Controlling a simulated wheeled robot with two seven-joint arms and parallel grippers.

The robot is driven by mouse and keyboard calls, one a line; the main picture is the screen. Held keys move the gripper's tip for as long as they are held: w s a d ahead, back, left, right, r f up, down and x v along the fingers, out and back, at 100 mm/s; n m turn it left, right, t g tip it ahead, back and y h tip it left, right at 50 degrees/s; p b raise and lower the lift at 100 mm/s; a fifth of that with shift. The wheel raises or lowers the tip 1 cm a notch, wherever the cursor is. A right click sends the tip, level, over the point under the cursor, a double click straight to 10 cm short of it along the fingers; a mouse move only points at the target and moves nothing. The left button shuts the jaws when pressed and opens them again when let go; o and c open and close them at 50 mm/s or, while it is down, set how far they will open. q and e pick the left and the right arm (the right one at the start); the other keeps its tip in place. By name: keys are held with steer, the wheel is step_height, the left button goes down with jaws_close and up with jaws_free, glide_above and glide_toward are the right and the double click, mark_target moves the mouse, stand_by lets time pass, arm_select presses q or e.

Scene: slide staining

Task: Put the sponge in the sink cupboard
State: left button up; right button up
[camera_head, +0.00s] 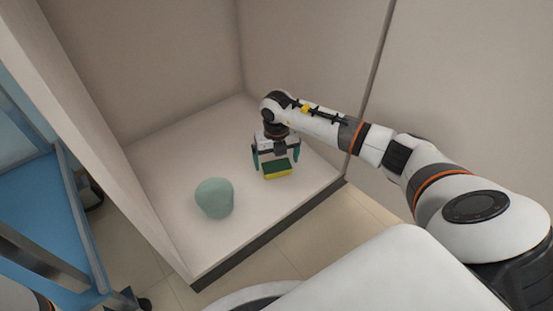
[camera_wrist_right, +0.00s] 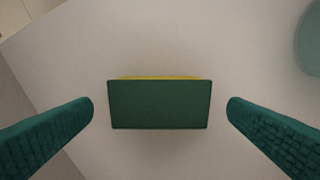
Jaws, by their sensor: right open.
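The sponge (camera_head: 277,170), green on top with a yellow layer below, lies inside the cupboard on its pale floor (camera_head: 160,165). It also shows in the right wrist view (camera_wrist_right: 160,104), centred between the fingers with a gap on both sides. My right gripper (camera_head: 275,163) is open around the sponge's place, its teal fingers apart and not touching it. In the right wrist view the two ribbed fingers (camera_wrist_right: 160,108) stand left and right of the sponge. My left gripper is not in view.
A rounded grey-green object (camera_head: 214,198) stands on the cupboard floor left of the sponge; its edge shows in the right wrist view (camera_wrist_right: 309,40). The cupboard's left wall (camera_head: 105,130) and dark front edge (camera_head: 270,235) bound the space. A blue frame (camera_head: 45,215) stands outside at left.

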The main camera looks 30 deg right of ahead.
mark_target(277, 165)
step_height(277, 165, up, 10)
steer(key=p, duration=0.6)
steer(key=shift+f, duration=0.15)
